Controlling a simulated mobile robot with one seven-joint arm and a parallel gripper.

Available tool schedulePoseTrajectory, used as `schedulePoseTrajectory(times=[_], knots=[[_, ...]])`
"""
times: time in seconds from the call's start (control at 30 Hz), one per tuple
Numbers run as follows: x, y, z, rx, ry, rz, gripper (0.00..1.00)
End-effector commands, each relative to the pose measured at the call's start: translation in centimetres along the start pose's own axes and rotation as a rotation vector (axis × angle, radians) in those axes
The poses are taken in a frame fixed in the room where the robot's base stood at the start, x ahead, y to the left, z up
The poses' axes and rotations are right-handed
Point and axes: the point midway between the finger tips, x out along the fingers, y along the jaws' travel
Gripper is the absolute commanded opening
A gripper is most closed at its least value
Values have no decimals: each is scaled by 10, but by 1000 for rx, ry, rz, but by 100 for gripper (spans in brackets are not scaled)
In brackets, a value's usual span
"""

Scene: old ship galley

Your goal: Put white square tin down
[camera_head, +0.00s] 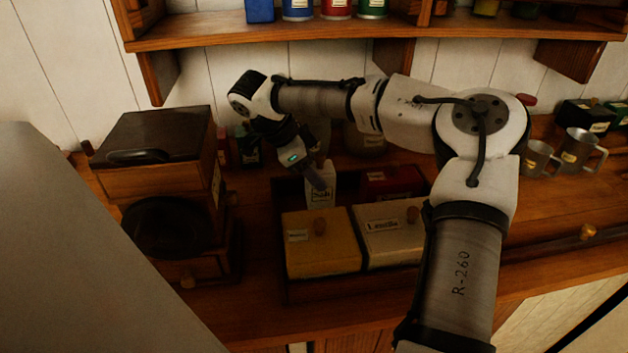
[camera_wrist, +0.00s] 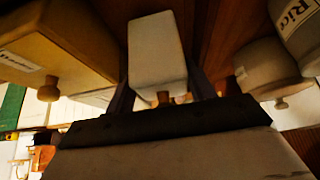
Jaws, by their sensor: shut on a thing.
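The tin is at the back left of a dark wooden tray (camera_head: 300,292), behind a yellow tin (camera_head: 322,247). Its base is hidden, so I cannot tell whether it touches the tray floor.
A cream tin (camera_head: 392,240) labelled Lentils fills the tray's front right, with a red tin (camera_head: 393,182) behind it. A wooden grinder (camera_head: 155,190) stands left. A shelf (camera_head: 270,38) hangs above. Metal mugs (camera_head: 580,152) stand at right. Round jars (camera_wrist: 268,68) are near in the wrist view.

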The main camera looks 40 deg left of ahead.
Motion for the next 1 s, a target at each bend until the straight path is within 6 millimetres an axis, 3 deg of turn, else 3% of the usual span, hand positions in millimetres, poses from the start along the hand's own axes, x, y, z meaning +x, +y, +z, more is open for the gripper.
schedulePoseTrajectory(times=[0.3,0.7,0.73,0.87,1.0], knots=[[31,0,19,-2,1,0,18],[37,0,23,-1,-1,1,18],[36,0,22,-1,-1,0,58],[35,0,22,-1,0,0,75],[35,0,21,-1,0,0,76]])
